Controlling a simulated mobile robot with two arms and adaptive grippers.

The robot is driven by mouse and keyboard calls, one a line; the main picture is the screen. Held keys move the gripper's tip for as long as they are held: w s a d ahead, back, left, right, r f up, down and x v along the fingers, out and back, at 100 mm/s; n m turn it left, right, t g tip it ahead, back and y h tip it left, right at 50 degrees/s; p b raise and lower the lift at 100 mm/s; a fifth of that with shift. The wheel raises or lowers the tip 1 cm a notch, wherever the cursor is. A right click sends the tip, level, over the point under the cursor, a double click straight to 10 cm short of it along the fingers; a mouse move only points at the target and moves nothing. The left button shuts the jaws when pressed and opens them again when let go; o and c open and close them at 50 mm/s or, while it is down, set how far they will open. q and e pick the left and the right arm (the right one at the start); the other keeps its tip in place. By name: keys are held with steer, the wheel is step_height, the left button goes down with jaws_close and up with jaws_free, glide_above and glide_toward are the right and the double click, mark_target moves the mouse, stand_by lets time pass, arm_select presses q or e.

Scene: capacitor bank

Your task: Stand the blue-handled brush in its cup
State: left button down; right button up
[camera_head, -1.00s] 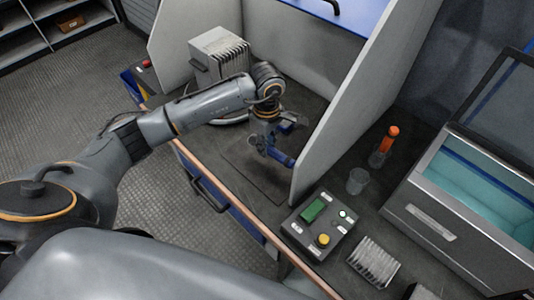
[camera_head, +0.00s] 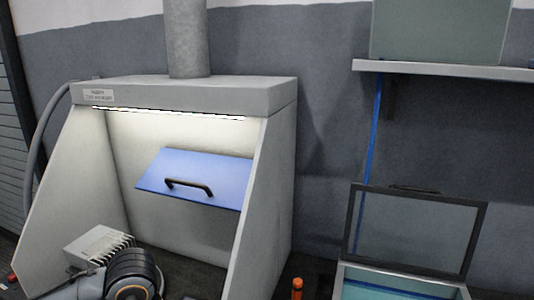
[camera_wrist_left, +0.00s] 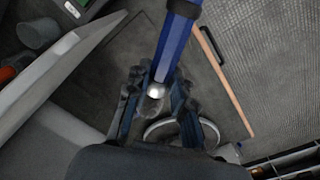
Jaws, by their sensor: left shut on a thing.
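In the left wrist view my left gripper (camera_wrist_left: 158,98) is shut on the blue-handled brush (camera_wrist_left: 176,42). The blue handle runs up to the top edge of the picture, and a rounded metal end shows between the fingers. The bristles are not in clear view. A grey empty cup (camera_wrist_left: 40,33) stands at the upper left of the wrist view, beyond a pale side panel, apart from the brush. In the head view only my arm shows at the bottom left; the gripper and this cup are out of frame. My right gripper is in no view.
The pale side panel (camera_wrist_left: 50,78) of the hood (camera_head: 270,190) stands between the brush and the cup. An orange handle (camera_head: 297,285) shows at the bottom of the head view. An open-lidded bath (camera_head: 395,285) is at the right. The bench edge (camera_wrist_left: 222,75) borders the floor.

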arm_select(q)
steer(key=s+m, duration=0.1)
steer(key=s+r+m, duration=0.1)
steer(key=s+m, duration=0.1)
steer(key=shift+s, duration=0.1)
steer(key=w+f+n, duration=0.1)
steer(key=w+n, duration=0.1)
steer(key=w+f+n, duration=0.1)
steer(key=w+n, duration=0.2)
steer(key=w+f+n, duration=0.1)
steer(key=w+n, duration=0.1)
steer(key=shift+w+a, duration=0.25)
steer(key=shift+a, duration=0.05)
steer(key=w+a+f+n, duration=0.2)
steer(key=w+f+n, duration=0.2)
steer(key=n, duration=0.4)
steer(key=shift+w+a+f+b, duration=0.2)
steer(key=shift+w+b, duration=0.1)
steer(key=shift+w, duration=0.4)
step_height(320, 180, down, 9)
steer(key=shift+r+p, duration=0.1)
steer(key=shift+p, duration=0.45)
steer(key=shift+f, duration=0.35)
